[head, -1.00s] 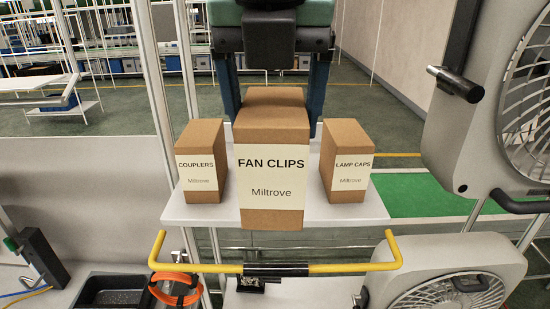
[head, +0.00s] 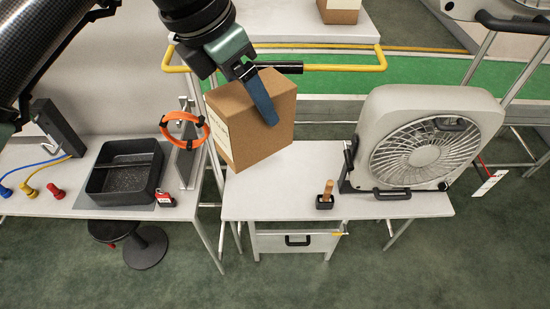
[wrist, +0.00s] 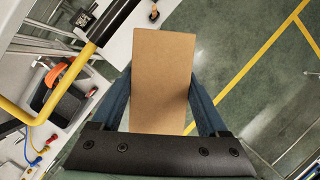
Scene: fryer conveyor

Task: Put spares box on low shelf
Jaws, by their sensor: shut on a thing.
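My gripper (head: 262,98) is shut on a brown cardboard box (head: 252,138), with one blue finger showing on its near side in the head view. The box hangs tilted, with a pale label on its left face, too oblique to read. In the wrist view the box (wrist: 163,62) sits between the two fingers of my gripper (wrist: 162,85). The low white shelf (head: 290,205) lies below and to the right of the box. The box overlaps its back left part in the picture; a gap between them cannot be judged.
A grey fan (head: 415,145) and a small black holder (head: 325,201) stand on the low shelf. A yellow rail (head: 345,68) and the upper shelf (head: 290,25), with another box (head: 340,10), are behind. A black tray (head: 125,172) and orange coil (head: 185,130) are left. The shelf's front left is bare.

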